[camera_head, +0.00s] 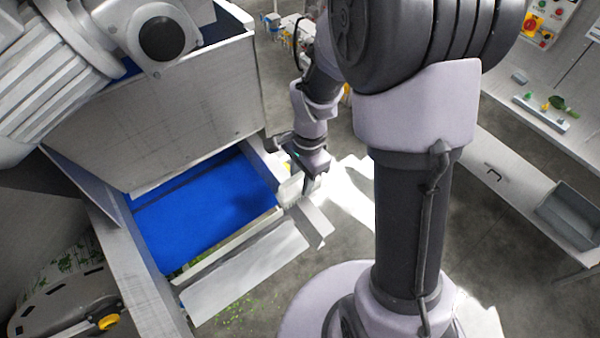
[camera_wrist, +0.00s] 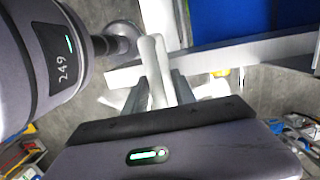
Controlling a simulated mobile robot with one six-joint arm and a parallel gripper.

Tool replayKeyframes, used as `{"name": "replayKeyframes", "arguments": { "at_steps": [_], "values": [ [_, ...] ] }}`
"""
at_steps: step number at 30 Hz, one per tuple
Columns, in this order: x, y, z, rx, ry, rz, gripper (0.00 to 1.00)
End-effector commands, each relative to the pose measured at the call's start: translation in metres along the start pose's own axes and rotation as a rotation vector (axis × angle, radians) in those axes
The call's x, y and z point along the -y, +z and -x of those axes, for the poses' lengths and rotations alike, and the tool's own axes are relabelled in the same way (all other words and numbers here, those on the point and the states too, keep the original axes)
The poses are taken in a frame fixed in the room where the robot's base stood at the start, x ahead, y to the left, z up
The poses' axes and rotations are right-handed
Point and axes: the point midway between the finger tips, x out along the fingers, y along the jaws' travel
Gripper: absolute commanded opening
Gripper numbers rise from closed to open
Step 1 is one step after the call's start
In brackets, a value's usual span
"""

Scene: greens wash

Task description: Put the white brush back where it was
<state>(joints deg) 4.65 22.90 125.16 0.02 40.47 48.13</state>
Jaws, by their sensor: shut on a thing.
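My gripper (camera_head: 308,186) is at the right end of the blue belt (camera_head: 205,215), beside the machine's pale frame. It is shut on the white brush (camera_wrist: 155,68), whose pale handle stands between the two fingers in the wrist view. In the head view, a pale part of the brush (camera_head: 290,189) shows just left of the fingers, and the rest is hidden or too small to tell. I cannot tell whether the brush touches the frame. In the wrist view, the blue belt (camera_wrist: 250,18) lies beyond the frame rail, at upper right.
A bench (camera_head: 520,185) along the right wall has a grey bin (camera_head: 570,215) at its end. A shelf above it holds a small rack (camera_head: 541,113) and a dark green item (camera_head: 563,104). Green scraps lie on the floor by the machine. Open floor lies between machine and bench.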

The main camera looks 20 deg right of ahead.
Motion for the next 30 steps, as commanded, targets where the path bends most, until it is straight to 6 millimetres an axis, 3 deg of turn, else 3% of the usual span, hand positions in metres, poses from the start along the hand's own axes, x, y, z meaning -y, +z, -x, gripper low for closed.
{"name": "replayKeyframes", "arguments": {
  "at_steps": [16, 17, 20, 30],
  "values": [
    [-0.0004, -0.0017, -0.0119, 0.000, -0.001, 0.000, 0.00],
    [-0.0004, -0.0017, -0.0112, 0.000, -0.001, 0.000, 0.36],
    [-0.0004, -0.0016, -0.0102, 0.000, -0.001, 0.000, 0.54],
    [-0.0004, -0.0009, -0.0040, 0.000, -0.001, 0.000, 0.54]
  ]
}}
